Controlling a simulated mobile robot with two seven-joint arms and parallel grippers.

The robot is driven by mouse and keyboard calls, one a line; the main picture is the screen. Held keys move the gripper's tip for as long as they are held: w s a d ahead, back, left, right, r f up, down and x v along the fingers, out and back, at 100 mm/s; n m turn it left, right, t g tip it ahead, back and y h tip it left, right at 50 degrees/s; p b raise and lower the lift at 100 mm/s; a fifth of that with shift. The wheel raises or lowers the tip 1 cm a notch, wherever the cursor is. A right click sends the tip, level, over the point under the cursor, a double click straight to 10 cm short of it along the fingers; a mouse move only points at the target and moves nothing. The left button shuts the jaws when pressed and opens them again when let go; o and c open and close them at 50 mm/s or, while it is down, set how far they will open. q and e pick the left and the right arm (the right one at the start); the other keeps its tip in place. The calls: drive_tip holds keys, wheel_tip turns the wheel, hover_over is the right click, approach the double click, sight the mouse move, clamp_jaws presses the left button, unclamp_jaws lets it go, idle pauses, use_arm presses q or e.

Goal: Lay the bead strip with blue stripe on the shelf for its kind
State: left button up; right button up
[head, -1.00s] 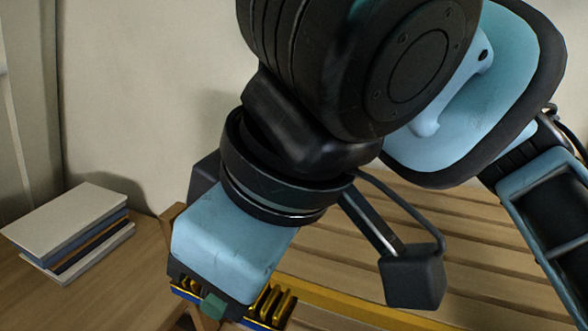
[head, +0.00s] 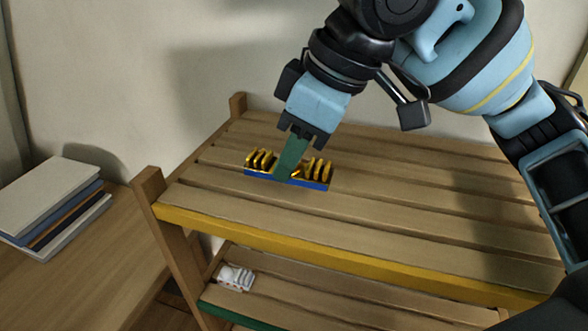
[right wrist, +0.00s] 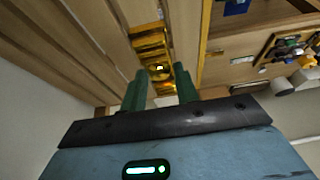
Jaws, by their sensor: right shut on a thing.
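The bead strip (head: 315,182) has gold ridges and a blue stripe along its near side. In the head view it lies level over the slats of the upper shelf (head: 420,212), towards its left end. I cannot tell whether it touches the slats or hangs just above them. The upper shelf has a yellow front edge. My right gripper (head: 288,172) points down, with its green fingers shut on the middle of the strip. The right wrist view shows the gold strip (right wrist: 152,42) between the green fingers (right wrist: 160,88). My left gripper is in neither view.
A lower shelf (head: 290,285) with a green front edge holds a small white ridged thing (head: 236,277). A wooden post (head: 150,185) stands at the upper shelf's left corner. A stack of books (head: 50,205) lies on the surface at left. The upper shelf is clear to the right.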

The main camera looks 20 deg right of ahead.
sight(301, 161)
drive_tip(key=shift+f, duration=1.65)
drive_tip(key=shift+f, duration=0.2)
drive_tip(key=o, duration=1)
drive_tip(key=shift+r, duration=0.15)
drive_tip(key=v, duration=1.2)
drive_tip(key=shift+r, duration=0.1)
